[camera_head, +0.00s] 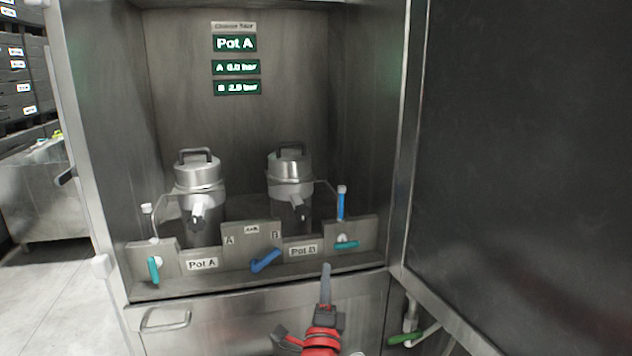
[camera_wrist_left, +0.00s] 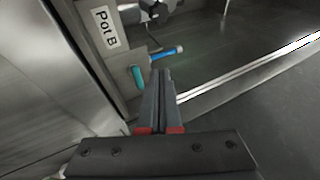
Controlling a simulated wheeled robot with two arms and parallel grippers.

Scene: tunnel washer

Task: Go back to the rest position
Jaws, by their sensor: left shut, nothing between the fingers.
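My left gripper (camera_head: 326,284) points up in front of the cabinet, just below the Pot B label. Its fingers are shut with nothing between them. In the left wrist view the shut fingers (camera_wrist_left: 159,92) point toward the teal handle by the Pot B label and appear apart from it. My right gripper is not in view.
A steel cabinet holds Pot A (camera_head: 198,178) and Pot B (camera_head: 290,175) behind a panel with a blue lever (camera_head: 266,261), a left teal handle (camera_head: 154,269) and a right teal handle (camera_head: 347,245). An open door (camera_head: 520,150) fills the right. Floor (camera_head: 50,310) is clear at left.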

